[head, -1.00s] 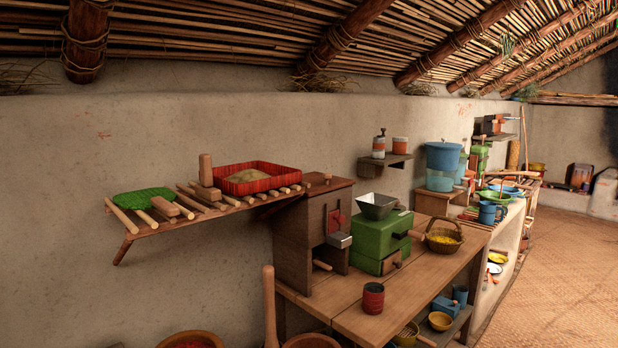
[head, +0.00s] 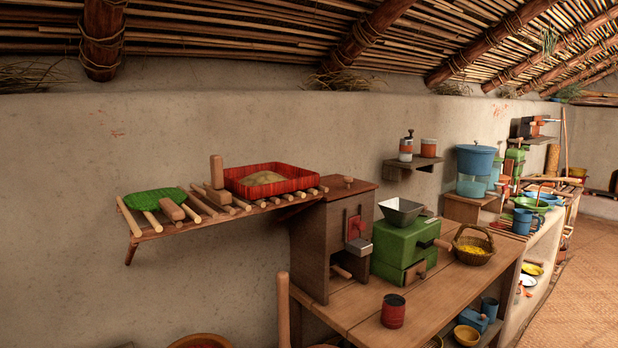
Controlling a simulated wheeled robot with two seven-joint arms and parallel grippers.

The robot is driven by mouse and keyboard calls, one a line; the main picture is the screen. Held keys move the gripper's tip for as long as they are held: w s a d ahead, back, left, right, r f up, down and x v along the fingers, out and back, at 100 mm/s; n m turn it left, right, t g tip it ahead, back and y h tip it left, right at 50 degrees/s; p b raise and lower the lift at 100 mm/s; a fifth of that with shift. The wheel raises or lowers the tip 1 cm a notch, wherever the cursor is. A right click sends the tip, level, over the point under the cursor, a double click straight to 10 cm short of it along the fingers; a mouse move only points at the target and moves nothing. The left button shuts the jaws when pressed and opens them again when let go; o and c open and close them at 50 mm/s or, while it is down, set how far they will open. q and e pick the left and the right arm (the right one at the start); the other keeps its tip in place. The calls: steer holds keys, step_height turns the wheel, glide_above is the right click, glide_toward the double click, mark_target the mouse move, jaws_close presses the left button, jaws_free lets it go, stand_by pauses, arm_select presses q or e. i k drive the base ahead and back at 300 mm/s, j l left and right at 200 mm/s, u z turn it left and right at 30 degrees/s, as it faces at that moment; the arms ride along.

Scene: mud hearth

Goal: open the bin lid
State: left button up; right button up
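A dark brown wooden bin (head: 312,250) stands at the left end of the wooden table, against the mud wall. Its flat lid (head: 349,189) lies shut on top and bears a small round knob (head: 347,179). A red plate (head: 355,227) and a grey metal spout (head: 360,246) sit on its front, with a wooden handle (head: 341,271) lower down. A blue bucket with a lid (head: 475,165) stands farther right; I cannot tell for sure which container the task means. Neither of my grippers shows.
A slatted shelf (head: 150,233) juts from the wall left of the bin, carrying a red tray (head: 308,184) and a green mat (head: 152,200). A green mill (head: 405,242) stands close on the bin's right. A red cup (head: 393,311) stands on the table (head: 350,310) in front.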

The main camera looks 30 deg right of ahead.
mark_target(340, 187)
steer(key=l+u, duration=0.4)
steer(key=l, duration=0.5)
steer(key=l+u, duration=0.35)
steer(key=l, duration=0.95)
steer(key=k+l+u, duration=0.1)
steer(key=l, duration=0.3)
steer(key=k+l, duration=0.1)
steer(key=l, duration=0.35)
steer(key=k+l+u, duration=0.1)
steer(key=l, duration=0.3)
steer(key=k+l, duration=0.1)
steer(key=l, duration=0.3)
steer(key=k+l, duration=0.1)
steer(key=l, duration=0.8)
steer(key=k+l, duration=0.15)
steer(key=l, duration=0.25)
steer(key=k+l, duration=0.1)
steer(key=l, duration=0.35)
steer(key=i+u, duration=0.05)
